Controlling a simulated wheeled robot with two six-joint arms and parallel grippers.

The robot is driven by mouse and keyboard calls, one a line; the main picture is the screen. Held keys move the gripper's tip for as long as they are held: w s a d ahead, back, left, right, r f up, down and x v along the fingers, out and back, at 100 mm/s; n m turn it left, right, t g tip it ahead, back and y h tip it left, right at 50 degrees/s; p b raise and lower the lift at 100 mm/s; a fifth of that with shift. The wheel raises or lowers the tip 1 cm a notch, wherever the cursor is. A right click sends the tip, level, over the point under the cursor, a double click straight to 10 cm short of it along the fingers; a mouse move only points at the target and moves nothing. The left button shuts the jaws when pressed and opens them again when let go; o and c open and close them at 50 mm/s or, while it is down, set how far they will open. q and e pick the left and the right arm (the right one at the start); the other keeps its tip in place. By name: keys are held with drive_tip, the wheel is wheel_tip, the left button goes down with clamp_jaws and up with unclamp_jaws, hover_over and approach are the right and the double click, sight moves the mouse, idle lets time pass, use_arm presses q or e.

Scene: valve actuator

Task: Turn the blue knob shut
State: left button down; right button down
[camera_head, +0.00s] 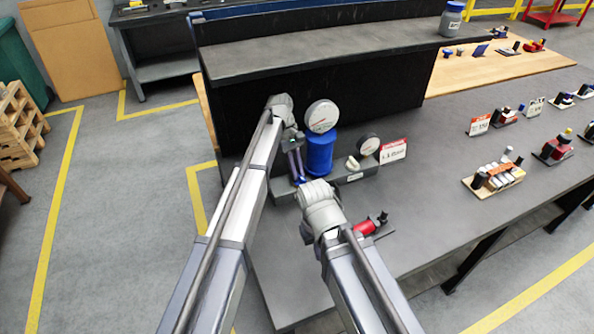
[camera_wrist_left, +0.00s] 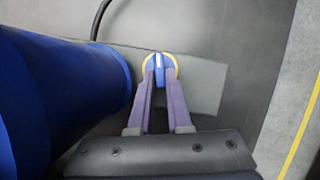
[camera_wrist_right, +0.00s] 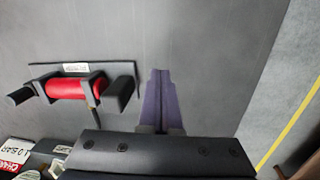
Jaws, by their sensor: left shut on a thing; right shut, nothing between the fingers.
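The blue knob (camera_wrist_left: 159,64) has a pale line along its top and a yellow ring around its base. It sits on a grey plate beside a large blue cylinder (camera_wrist_left: 70,95), which also shows in the head view (camera_head: 320,153). My left gripper (camera_wrist_left: 160,72) is shut on the blue knob, one finger on each side. In the head view my left gripper (camera_head: 297,165) reaches down just left of the blue cylinder. My right gripper (camera_wrist_right: 160,75) is shut and empty above the dark bench top. Its fingers are hidden behind its own wrist in the head view.
A round gauge (camera_head: 321,116) tops the blue cylinder, with a smaller gauge (camera_head: 369,144) and a white lever (camera_head: 352,163) to its right. The bench top (camera_head: 430,180) is clear toward the middle.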

use_arm(q)
drive_tip(key=c, duration=0.9)
unclamp_jaws()
drive_tip(key=shift+o, duration=0.2)
drive_tip(key=shift+r, duration=0.1)
use_arm(e)
drive_tip(key=shift+r, duration=0.1)
use_arm(q)
drive_tip(key=p+v, duration=0.7)
drive_tip(key=shift+r, duration=0.25)
use_arm(e)
wheel_tip(320, 180, up, 7)
use_arm(q)
drive_tip(key=shift+w+a, duration=0.15)
